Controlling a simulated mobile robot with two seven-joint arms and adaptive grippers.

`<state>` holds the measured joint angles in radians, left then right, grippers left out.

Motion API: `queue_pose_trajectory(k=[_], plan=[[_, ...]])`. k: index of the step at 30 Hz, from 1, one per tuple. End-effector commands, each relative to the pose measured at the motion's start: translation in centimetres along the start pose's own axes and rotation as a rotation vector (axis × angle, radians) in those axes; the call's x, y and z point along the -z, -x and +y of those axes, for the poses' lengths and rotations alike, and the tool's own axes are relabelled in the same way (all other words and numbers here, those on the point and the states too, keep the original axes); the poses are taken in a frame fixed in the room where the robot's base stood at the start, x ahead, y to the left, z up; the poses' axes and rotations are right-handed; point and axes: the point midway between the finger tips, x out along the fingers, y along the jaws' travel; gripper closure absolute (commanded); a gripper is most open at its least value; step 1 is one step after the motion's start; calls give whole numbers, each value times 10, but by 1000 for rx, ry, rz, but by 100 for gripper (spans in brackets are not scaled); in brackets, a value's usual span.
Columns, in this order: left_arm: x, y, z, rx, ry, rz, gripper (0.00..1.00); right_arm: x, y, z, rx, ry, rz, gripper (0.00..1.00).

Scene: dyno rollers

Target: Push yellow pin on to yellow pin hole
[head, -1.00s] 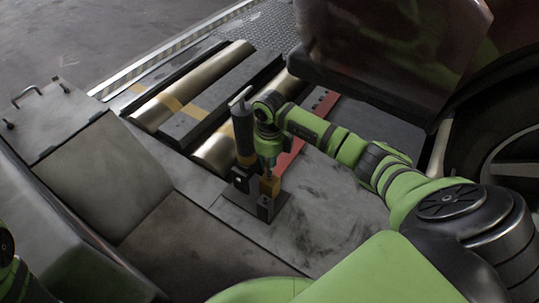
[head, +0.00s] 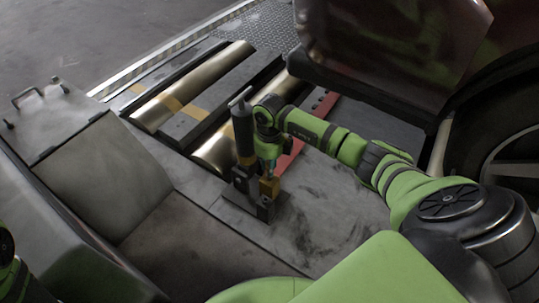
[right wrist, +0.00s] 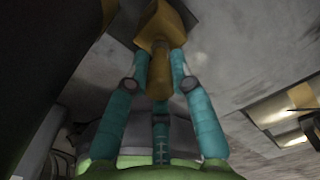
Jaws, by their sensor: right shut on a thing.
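The yellow pin (head: 270,186) is upright at the dark bracket (head: 264,208) on the floor plate, with a blocky yellow part and a narrower shaft. My right gripper (head: 268,170) is right above the blocky part. In the right wrist view the teal fingers of my right gripper (right wrist: 161,72) are closed around the narrow shaft of the yellow pin (right wrist: 159,38). The yellow pin hole cannot be made out, and I cannot tell how deep the pin sits. My left gripper is not in view.
A dark upright cylinder with a T-shaped handle (head: 243,130) stands just left of my right gripper. Metal rollers (head: 190,90) lie behind it. A car wheel (head: 508,150) is at the right. The metal plate (head: 325,210) right of the bracket is clear.

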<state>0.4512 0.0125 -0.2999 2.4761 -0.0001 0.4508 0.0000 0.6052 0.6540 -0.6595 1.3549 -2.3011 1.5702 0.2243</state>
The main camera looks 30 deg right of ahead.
Motion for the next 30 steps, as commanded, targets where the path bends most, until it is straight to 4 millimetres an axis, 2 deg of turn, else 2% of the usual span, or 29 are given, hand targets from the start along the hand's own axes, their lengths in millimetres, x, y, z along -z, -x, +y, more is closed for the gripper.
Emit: queue_pose_trajectory(k=[12,13,14,15,25,30], plan=[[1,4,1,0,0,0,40,0,-7,0,0,0,0,100],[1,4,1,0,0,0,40,0,-6,0,0,0,0,65],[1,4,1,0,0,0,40,0,-6,0,0,0,0,53],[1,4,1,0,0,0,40,0,-6,0,0,0,0,49],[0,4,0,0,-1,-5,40,0,-5,0,0,0,0,49],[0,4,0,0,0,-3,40,-1,14,0,1,2,-4,49]])
